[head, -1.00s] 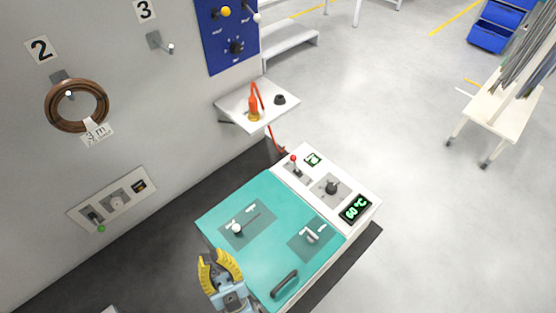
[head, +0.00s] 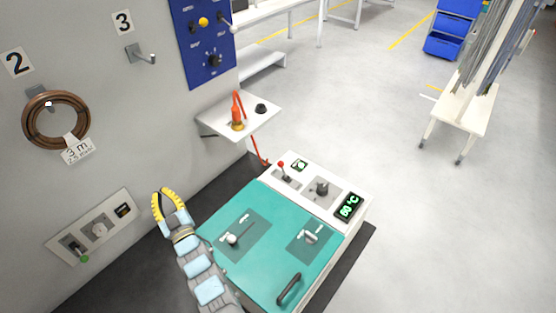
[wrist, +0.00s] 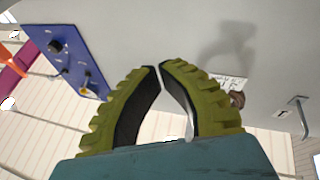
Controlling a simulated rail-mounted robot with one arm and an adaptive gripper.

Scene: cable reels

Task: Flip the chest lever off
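The chest has a teal lid (head: 262,268) and a white control panel (head: 345,187) at its far end. A lever with a red ball knob (head: 281,164) stands on that panel, tilted toward the upper left. A lever with a white ball knob (head: 232,239) and a white handle (head: 310,237) are set on the lid. I cannot tell from the frames which of these is on or off. My gripper (head: 164,192) is left of the chest, near the wall, well apart from the red-knobbed lever. In the wrist view its fingertips (wrist: 160,67) meet, with nothing held.
A wall panel (head: 98,228) with a green-tipped lever is left of my gripper. A shelf (head: 258,114) with an orange-red tool juts from the wall behind the chest. A cable coil (head: 24,121) hangs on a hook. The floor right of the chest is clear.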

